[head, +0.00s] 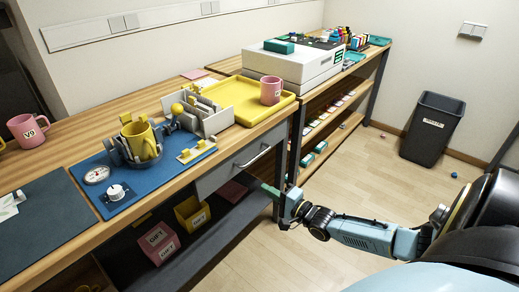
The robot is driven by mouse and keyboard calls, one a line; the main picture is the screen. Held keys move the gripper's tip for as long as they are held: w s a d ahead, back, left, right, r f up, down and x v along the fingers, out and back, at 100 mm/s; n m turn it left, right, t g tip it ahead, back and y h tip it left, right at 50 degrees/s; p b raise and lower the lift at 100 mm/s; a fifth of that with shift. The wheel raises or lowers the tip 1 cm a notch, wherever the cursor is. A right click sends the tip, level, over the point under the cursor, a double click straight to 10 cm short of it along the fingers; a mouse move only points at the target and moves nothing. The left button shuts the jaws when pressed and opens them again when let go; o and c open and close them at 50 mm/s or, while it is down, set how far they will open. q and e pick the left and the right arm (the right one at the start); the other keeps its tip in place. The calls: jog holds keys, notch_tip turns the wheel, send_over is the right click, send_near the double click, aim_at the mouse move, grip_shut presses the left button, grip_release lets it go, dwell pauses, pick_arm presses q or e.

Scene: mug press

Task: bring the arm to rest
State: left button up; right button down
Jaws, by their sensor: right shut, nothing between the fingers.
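My right arm (365,236) comes in from the lower right, over the open floor. Its gripper (281,208) is shut and empty, low in front of the workbench, near the bench leg below the drawer. It is apart from the mugs. A yellow mug (141,142) stands upright in the press (118,153) on the blue mat (184,169). A pink mug (270,91) stands upright on the yellow tray (243,116). My left gripper is not in view.
Another pink mug (27,131) stands at the left of the bench. The drawer handle (253,156) sticks out above my gripper. Boxes (158,243) sit on the lower shelf. A black bin (432,128) stands by the back wall. The floor (352,171) between is mostly clear.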

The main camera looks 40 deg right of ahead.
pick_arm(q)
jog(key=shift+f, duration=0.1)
pick_arm(e)
jog(key=shift+s, duration=0.1)
